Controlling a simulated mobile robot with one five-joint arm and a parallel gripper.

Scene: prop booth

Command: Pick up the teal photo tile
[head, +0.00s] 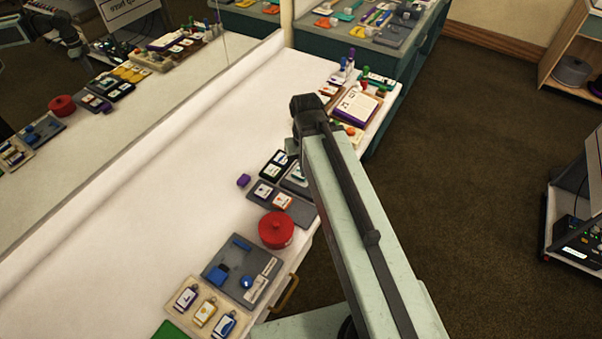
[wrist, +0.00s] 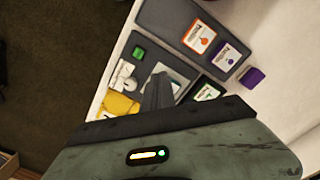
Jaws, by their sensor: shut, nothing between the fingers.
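My gripper (wrist: 157,80) is shut and empty, its dark fingers pointing down over the tiles in the wrist view. Directly beneath it is a dark-framed tile with a pale grey-green face (wrist: 178,86), partly hidden by the fingers; it may be the teal photo tile, but its colour is not clear. I cannot tell whether the fingers touch it. In the head view this pale tile (head: 297,175) shows beside my arm, which covers part of it. A black-framed tile with a white card (wrist: 207,93) lies right beside it.
A grey tray (wrist: 174,25) holds an orange-marked card (wrist: 199,37) and a purple-marked card (wrist: 226,55). A purple block (wrist: 254,77), green block (wrist: 138,53) and yellow item (wrist: 118,105) lie close by. A red round pot (head: 276,230) stands nearby. The white tabletop (head: 150,215) is clear at left.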

